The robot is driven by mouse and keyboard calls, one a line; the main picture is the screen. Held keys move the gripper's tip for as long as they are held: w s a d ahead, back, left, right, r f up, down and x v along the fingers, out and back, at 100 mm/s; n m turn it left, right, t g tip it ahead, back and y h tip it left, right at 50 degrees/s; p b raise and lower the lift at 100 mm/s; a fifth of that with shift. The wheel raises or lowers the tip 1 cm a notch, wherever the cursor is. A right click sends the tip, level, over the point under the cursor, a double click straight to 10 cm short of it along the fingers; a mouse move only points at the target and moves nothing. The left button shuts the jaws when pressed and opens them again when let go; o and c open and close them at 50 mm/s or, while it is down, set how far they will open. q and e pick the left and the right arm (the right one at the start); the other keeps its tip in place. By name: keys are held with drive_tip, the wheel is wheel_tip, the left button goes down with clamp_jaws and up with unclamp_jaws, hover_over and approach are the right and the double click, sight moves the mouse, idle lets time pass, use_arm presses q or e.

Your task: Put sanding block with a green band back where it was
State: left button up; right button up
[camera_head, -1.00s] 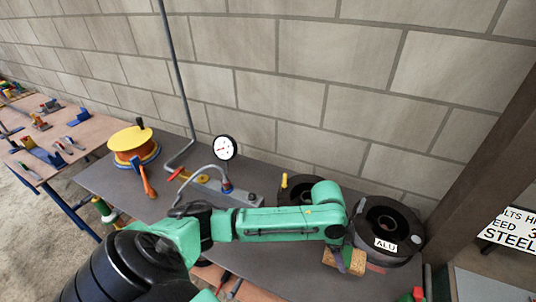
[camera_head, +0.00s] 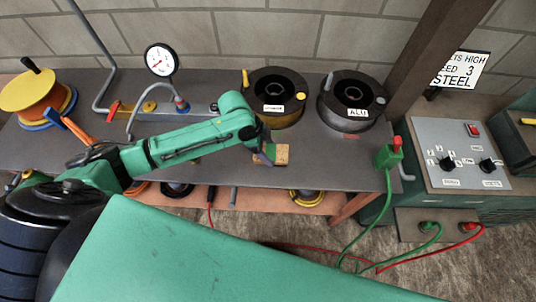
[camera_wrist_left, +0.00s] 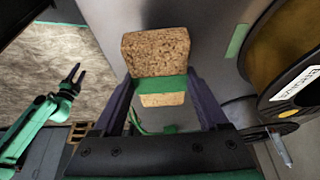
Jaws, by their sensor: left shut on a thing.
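The sanding block (camera_head: 279,153) is a speckled cork-brown block with a green band. In the left wrist view the block (camera_wrist_left: 156,50) sits between the two fingers, the green band (camera_wrist_left: 160,84) across it. My left gripper (camera_head: 268,155) is shut on it, over the grey bench (camera_head: 240,180) in front of the brass-coloured spool (camera_head: 275,97). I cannot tell whether the block touches the bench. A green strip (camera_wrist_left: 238,40) lies on the bench near that spool in the left wrist view. My right gripper (camera_wrist_left: 75,76) shows small there, open and empty.
The ALU spool (camera_head: 352,100) stands right of the brass-coloured one, with a red mark (camera_head: 350,137) before it. A dial gauge (camera_head: 160,60) and an orange reel (camera_head: 40,98) are left. A green plug (camera_head: 390,152) is at the bench's right edge.

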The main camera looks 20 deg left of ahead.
sight(270, 157)
use_arm(q)
drive_tip(key=f, duration=0.3)
drive_tip(key=shift+d+f, duration=0.15)
drive_tip(key=shift+d, duration=0.05)
drive_tip(key=shift+f, duration=0.4)
use_arm(e)
drive_tip(key=shift+d, duration=0.1)
use_arm(q)
drive_tip(key=shift+a+f, duration=0.1)
drive_tip(key=o, duration=0.9)
drive_tip(key=shift+f, duration=0.1)
drive_tip(key=o, duration=0.3)
use_arm(e)
drive_tip(key=shift+d, duration=0.2)
